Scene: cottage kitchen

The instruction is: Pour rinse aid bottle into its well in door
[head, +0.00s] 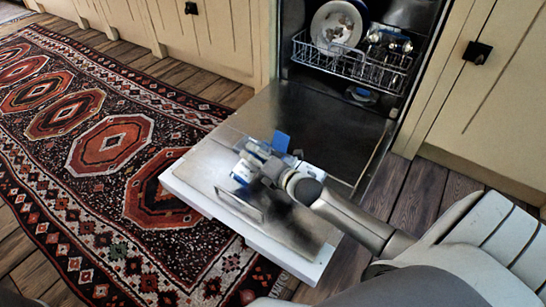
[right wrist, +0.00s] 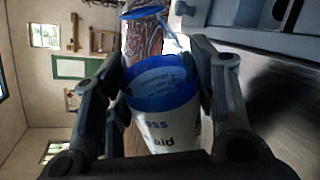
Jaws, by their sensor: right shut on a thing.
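My right gripper (head: 262,165) is above the lowered dishwasher door (head: 200,170). It is shut on the white and blue rinse aid bottle (right wrist: 165,115), with a finger on each side of it in the right wrist view. In the head view, blue parts (head: 281,141) of the bottle show around the gripper. I cannot make out the well in the door; the gripper and bottle may hide it. My left gripper is out of view.
The dishwasher's lower rack (head: 350,66) holds a plate (head: 336,26) and other dishes inside the cavity. A patterned rug (head: 110,145) covers the floor left of the door. Cream cabinets (head: 490,100) stand on both sides.

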